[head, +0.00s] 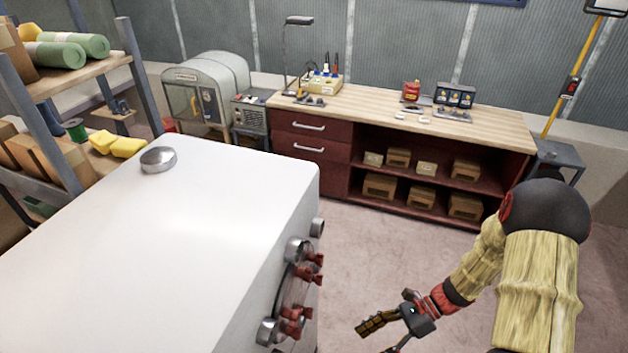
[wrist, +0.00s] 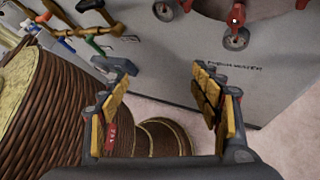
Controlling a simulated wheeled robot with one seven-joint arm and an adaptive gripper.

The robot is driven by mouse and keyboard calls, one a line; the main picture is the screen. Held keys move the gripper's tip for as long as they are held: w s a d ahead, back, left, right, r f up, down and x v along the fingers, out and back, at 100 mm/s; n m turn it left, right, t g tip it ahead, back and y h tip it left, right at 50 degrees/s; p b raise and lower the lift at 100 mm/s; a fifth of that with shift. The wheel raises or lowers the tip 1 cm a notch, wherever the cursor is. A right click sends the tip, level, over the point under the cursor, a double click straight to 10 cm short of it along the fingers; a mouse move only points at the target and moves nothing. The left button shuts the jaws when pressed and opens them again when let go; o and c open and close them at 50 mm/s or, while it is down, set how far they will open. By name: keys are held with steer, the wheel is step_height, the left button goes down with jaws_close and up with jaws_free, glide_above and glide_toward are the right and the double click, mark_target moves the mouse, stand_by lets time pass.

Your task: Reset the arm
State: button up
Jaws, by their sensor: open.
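My arm reaches down from the right side of the head view, bent at the elbow. My gripper (head: 385,335) is low in that view, to the right of the white cabinet and apart from it, above the floor. In the wrist view my gripper (wrist: 160,115) shows two yellow-padded fingers spread wide, with nothing between them. One finger is partly cut off at the bottom of the head view.
The white cabinet (head: 190,230) has red-handled fittings (head: 305,268) on its side near my gripper. A workbench (head: 370,115) with drawers and shelved boxes stands at the back. A shelf rack (head: 85,75) stands left. The floor (head: 380,240) between is clear.

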steer(key=s+d+r+n+t+h+b, duration=0.2)
steer(key=d+r+n+h, duration=0.25)
steer(key=r+n, duration=0.3)
steer(key=s+d+r+n+t+h+b, duration=0.1)
steer(key=s+d+r+n+h+b, duration=0.2)
steer(key=r+n+h, duration=0.4)
steer(key=s+a+r+n+t+b, duration=0.1)
steer(key=r+n+t+b, duration=0.1)
steer(key=r+t, duration=0.1)
steer(key=s+a+r+n+t+b, duration=0.1)
steer(key=a+r+n+t+b, duration=0.1)
steer(key=r, duration=0.4)
steer(key=shift+s+a+t, duration=0.25)
steer(key=shift+t, duration=0.45)
steer(key=shift+n, duration=0.25)
steer(key=shift+c, duration=0.5)
